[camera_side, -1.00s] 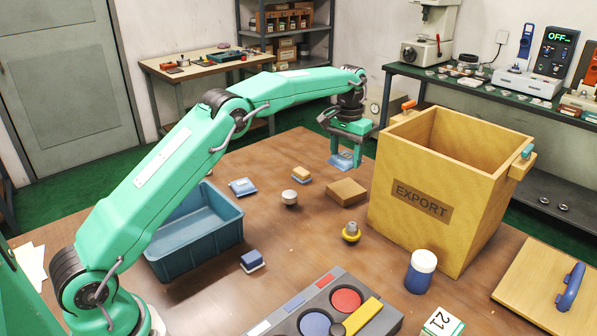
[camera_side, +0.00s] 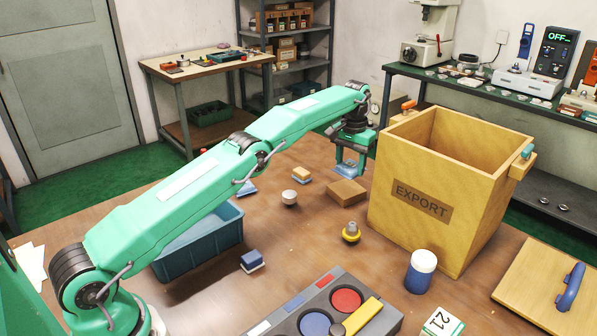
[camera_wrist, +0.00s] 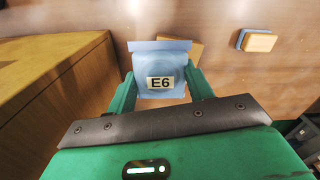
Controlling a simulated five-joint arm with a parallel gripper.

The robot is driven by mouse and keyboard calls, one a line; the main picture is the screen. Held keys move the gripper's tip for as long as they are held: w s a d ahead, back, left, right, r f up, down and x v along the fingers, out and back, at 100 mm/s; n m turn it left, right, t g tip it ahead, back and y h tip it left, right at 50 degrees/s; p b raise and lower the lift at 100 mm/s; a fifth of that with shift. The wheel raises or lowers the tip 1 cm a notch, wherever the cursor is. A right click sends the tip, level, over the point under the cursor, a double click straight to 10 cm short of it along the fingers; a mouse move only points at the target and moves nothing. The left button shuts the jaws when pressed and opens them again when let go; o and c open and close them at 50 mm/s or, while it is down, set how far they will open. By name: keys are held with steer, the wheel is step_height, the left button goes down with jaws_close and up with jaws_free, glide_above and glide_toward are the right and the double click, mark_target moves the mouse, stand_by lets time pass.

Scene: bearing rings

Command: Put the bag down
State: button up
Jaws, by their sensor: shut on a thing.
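The bag is a small clear-blue packet labelled E6. In the wrist view the bag (camera_wrist: 160,70) sits between my two green fingers, label facing the camera. My gripper (camera_wrist: 160,88) is shut on it. In the side view my gripper (camera_side: 349,168) points down just left of the EXPORT crate, at the far part of the brown table. The bag (camera_side: 347,171) shows low between the fingers there, partly hidden by them. I cannot tell whether it touches the table.
The wooden EXPORT crate (camera_side: 384,205) stands open close to the right of my gripper. A brown block (camera_side: 347,192) lies just in front of the bag. A blue-and-yellow block (camera_side: 301,175), a round knob (camera_side: 289,197) and a blue tray (camera_side: 236,236) are further left.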

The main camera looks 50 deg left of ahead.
mark_target(347, 196)
steer(key=shift+f, duration=3.95)
steer(key=shift+f, duration=0.1)
steer(key=o, duration=1)
steer(key=shift+f, duration=0.1)
steer(key=shift+o, duration=0.2)
steer(key=shift+r, duration=3.95)
